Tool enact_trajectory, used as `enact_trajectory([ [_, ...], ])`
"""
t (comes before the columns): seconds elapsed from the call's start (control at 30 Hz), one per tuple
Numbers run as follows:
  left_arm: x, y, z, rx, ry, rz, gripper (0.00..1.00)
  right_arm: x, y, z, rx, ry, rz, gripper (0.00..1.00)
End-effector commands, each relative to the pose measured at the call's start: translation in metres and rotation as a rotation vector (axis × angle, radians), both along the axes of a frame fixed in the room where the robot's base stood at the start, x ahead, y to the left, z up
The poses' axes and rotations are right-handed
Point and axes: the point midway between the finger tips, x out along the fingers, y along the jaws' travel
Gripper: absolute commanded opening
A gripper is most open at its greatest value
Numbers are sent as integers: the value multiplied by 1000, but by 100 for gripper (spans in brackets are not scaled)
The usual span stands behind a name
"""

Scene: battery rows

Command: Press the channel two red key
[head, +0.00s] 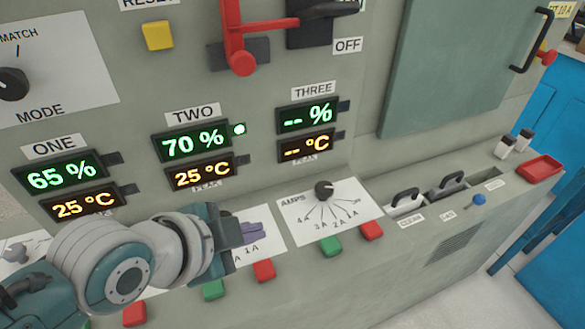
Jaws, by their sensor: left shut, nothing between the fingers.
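The channel two red key (264,270) is on the ledge below the channel two amps plate, right of the channel two green key (214,290). My left gripper (262,231) comes in from the left and is shut and empty in front of that plate, above and a little left of the red key in the picture, apart from it. My wrist and gripper hide the channel two knob. The display marked TWO (196,143) reads 70 % above 25 °C, with a lit lamp (239,129) beside it. My right gripper is not in view.
The channel three green key (331,246) and red key (372,231) lie to the right. The channel one red key (134,313) is at lower left. A red-handled switch (242,62) stands out above. Black-handled slots (405,200) and a red tray (540,168) are at right.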

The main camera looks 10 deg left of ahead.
Motion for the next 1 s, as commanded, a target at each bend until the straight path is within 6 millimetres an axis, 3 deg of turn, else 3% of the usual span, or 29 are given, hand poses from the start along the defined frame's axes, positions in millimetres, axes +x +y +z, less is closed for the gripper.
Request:
enact_trajectory([
  [0.3, 0, 0, -49, -1, 0, 1, 0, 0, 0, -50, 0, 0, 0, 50],
  [0.5, 0, 0, -72, 1, 0, 1, 0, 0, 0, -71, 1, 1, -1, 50],
  [1.0, 0, 0, -78, -1, 0, 1, 0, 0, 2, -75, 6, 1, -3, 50],
])
